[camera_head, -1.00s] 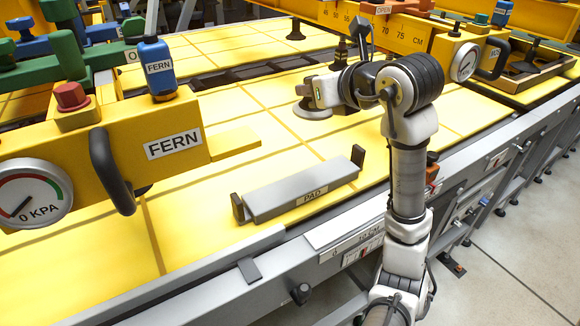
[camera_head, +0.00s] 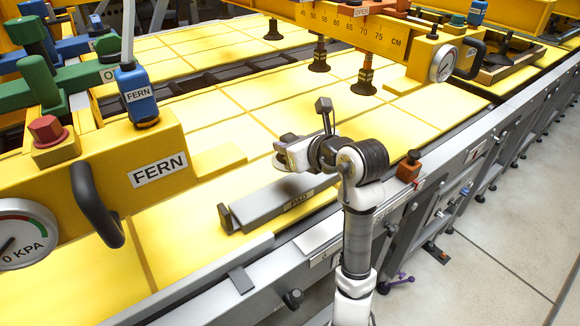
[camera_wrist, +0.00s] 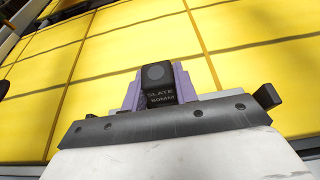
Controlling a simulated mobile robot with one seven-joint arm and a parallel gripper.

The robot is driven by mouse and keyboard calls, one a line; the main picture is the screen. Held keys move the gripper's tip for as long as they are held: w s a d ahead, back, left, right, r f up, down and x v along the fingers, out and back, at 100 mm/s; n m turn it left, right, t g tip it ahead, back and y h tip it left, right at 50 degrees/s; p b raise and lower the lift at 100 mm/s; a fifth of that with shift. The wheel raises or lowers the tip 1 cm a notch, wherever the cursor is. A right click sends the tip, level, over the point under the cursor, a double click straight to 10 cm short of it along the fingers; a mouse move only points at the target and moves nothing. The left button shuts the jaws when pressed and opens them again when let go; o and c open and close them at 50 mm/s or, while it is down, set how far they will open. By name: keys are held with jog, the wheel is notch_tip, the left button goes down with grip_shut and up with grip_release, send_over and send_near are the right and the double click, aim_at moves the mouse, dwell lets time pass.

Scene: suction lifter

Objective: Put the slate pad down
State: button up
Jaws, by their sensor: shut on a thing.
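The slate pad (camera_wrist: 160,97) shows in the wrist view as a dark block lettered SLATE, with a round grey spot on top. My gripper (camera_wrist: 158,85) is shut on it, with a purple finger on each side. Its underside is hidden. In the head view my gripper (camera_head: 290,152) is over the grey rest (camera_head: 262,208) lettered PAD, near the front edge of the yellow bed. The pad is hard to make out there, and I cannot tell whether it touches the rest. The rest has a dark upright post at its left end; my arm hides its right end.
A yellow lifter beam lettered FERN (camera_head: 150,170), with a gauge and black handle, stands at left. Another yellow beam (camera_head: 340,20) with suction cups crosses the back. A grey rail (camera_head: 250,275) runs along the front. The yellow bed (camera_head: 275,110) behind my gripper is largely clear.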

jog(key=shift+f+p, duration=0.55)
jog(key=shift+f, duration=3.25)
jog(key=shift+f, duration=0.25)
jog(key=o, duration=1.1)
jog(key=shift+r, duration=0.1)
jog(key=shift+r, duration=0.1)
jog(key=shift+d+r, duration=0.1)
jog(key=shift+r, duration=0.05)
jog(key=b+v, duration=0.4)
jog(key=v, duration=0.7)
jog(key=shift+s+d, duration=0.25)
jog(key=shift+s, duration=0.1)
